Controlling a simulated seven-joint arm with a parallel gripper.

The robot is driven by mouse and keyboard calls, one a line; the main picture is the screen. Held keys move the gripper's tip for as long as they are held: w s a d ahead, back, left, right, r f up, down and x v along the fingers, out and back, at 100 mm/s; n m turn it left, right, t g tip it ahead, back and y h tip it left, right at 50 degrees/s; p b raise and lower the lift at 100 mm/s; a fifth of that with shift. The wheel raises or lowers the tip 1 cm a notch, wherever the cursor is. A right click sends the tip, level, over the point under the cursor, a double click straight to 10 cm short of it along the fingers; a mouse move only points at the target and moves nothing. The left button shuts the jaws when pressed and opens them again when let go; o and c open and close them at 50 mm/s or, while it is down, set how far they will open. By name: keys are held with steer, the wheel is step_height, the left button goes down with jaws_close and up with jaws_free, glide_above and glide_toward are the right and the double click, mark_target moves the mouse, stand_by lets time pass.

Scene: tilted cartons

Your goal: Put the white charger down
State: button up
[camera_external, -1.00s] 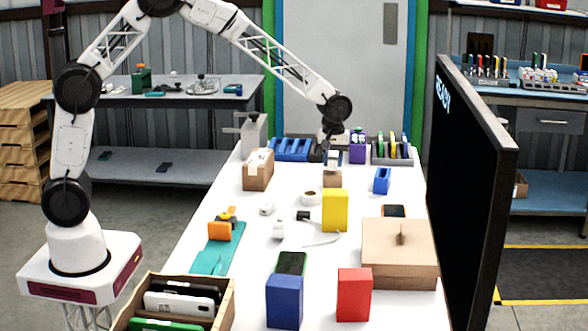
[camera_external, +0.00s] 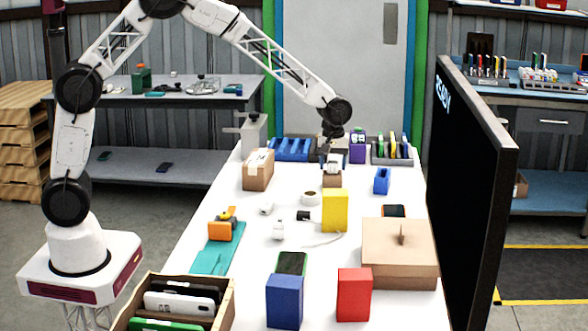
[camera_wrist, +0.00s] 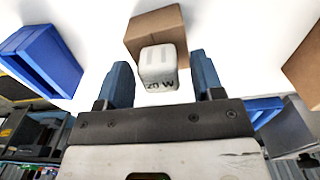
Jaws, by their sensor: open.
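A white charger (camera_wrist: 158,68) with dark lettering on its near face shows between my gripper's two blue fingers in the wrist view. There are gaps between it and the fingers, so my gripper (camera_wrist: 158,78) is open around it. A small brown carton (camera_wrist: 156,30) is right behind and under the charger in that view; whether the charger touches it I cannot tell. In the external view my gripper (camera_external: 332,161) is low over this carton (camera_external: 332,181) at the far part of the white table, and the fingers partly hide the charger.
A taller brown carton (camera_external: 258,170) stands to the left and a blue holder (camera_external: 382,181) to the right. A yellow box (camera_external: 334,210), a tape roll (camera_external: 310,198) and small white plugs (camera_external: 278,230) lie nearer. A large black screen (camera_external: 470,190) borders the table's right side.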

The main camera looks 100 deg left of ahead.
mark_target(328, 162)
steer(key=shift+r, duration=0.1)
step_height(328, 162, up, 12)
stand_by(0.7)
stand_by(0.4)
steer(key=shift+r, duration=0.1)
